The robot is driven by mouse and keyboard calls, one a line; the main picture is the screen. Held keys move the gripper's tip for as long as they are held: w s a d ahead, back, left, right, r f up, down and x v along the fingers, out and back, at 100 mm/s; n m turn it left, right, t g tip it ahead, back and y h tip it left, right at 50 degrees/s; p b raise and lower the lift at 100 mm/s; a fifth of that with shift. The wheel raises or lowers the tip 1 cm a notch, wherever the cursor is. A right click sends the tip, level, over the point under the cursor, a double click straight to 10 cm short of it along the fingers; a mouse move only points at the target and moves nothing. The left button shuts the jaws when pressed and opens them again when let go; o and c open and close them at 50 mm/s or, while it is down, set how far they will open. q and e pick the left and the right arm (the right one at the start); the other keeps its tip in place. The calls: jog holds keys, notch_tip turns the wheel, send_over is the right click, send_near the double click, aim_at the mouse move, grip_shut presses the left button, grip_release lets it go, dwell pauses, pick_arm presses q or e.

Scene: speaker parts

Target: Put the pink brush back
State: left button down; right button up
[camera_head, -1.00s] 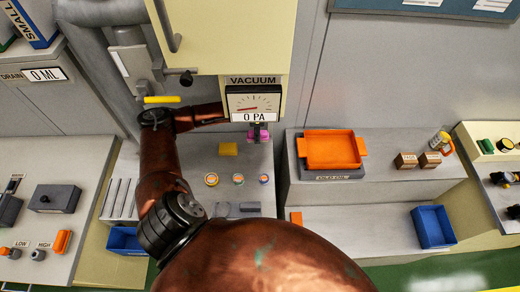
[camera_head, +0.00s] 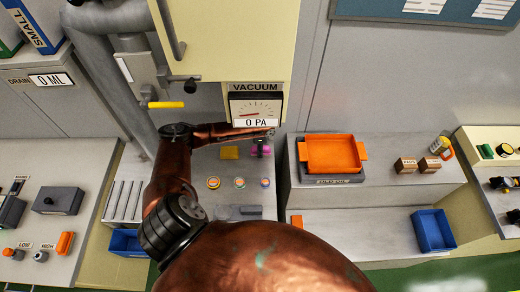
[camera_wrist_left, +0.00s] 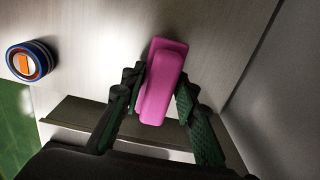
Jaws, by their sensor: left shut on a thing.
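The pink brush (camera_head: 261,150) shows just below the vacuum gauge, at the far part of the middle grey counter (camera_head: 205,163). My left gripper (camera_head: 266,137) is at the brush. In the left wrist view, the pink brush (camera_wrist_left: 160,85) stands between the two dark fingers of my left gripper (camera_wrist_left: 158,92), which is shut on it. I cannot tell whether the brush touches the counter. My right gripper is not in view.
The vacuum gauge (camera_head: 255,109) hangs close above the gripper. A yellow block (camera_head: 230,153) and several small round tins (camera_head: 239,183) stand nearby on the counter. An orange tray (camera_head: 332,153) lies to the right. A blue-rimmed tin (camera_wrist_left: 29,61) shows in the wrist view.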

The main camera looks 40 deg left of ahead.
pick_arm(q)
jog(key=c, duration=1.9)
grip_release()
jog(key=shift+f, duration=0.1)
jog(key=o, duration=0.4)
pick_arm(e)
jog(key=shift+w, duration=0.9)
pick_arm(q)
jog(key=shift+f+b, duration=0.2)
jog(key=shift+b, duration=0.2)
jog(key=shift+f+b, duration=0.2)
jog(key=shift+b, duration=0.25)
jog(key=r, duration=0.7)
jog(key=shift+s+a+r, duration=0.15)
jog(key=shift+s+r, duration=0.15)
jog(key=shift+r, duration=0.35)
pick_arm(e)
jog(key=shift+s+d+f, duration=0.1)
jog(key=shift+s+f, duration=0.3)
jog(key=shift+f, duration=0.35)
